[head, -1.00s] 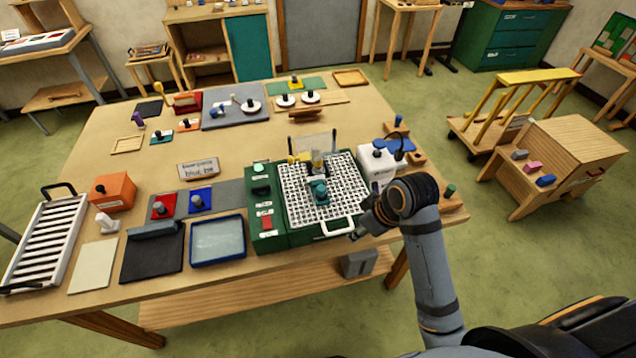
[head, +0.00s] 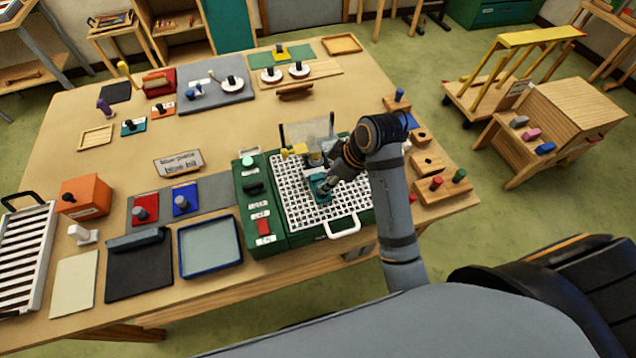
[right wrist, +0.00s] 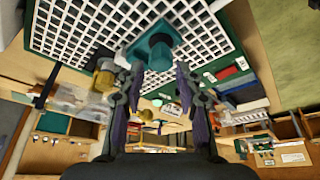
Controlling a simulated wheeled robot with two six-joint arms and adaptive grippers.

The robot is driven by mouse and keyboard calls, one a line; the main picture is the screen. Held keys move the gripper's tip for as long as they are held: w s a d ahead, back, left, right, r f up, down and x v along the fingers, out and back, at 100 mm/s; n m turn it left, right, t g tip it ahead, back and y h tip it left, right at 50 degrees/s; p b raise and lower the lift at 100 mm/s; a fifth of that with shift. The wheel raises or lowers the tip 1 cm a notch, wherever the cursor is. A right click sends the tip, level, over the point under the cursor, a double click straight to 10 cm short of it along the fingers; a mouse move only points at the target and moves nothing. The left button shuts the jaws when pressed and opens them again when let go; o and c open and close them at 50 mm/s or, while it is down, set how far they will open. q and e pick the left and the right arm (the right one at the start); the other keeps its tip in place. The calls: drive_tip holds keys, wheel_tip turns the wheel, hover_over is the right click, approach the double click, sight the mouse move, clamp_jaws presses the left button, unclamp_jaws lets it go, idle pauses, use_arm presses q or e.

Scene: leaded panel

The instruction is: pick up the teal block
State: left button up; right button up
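The teal block (head: 319,187) sits on the white grid of the green machine (head: 283,232), a square base with a round knob on top. It also shows in the right wrist view (right wrist: 153,48), at the top middle. My right gripper (head: 327,186) is over the grid, right at the block and partly covering it. In the right wrist view my right gripper (right wrist: 158,72) is open, its fingertips apart and close to the knob, one towards each side. I cannot tell whether they touch it. My left gripper is not in view.
A yellow-topped fitting (head: 295,150) and a clear upright panel (head: 306,132) stand behind the block on the machine. A white handle (head: 343,227) sticks out in front. Wooden peg holders (head: 440,188) lie to the right. A blue-rimmed tray (head: 210,248) lies to the left.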

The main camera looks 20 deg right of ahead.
sight(319, 182)
drive_tip(key=shift+w+a+f+p, duration=0.15)
drive_tip(key=shift+w+f+p, duration=0.15)
drive_tip(key=shift+p, duration=0.1)
drive_tip(key=shift+a+f+p, duration=0.3)
drive_tip(key=shift+f+p, duration=0.25)
drive_tip(key=shift+f, duration=0.05)
drive_tip(key=x, duration=0.3)
drive_tip(key=c, duration=0.7)
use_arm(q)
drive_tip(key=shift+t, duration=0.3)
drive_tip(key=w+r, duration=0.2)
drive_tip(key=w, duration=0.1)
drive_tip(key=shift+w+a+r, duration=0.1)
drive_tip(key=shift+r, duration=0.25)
use_arm(e)
clamp_jaws()
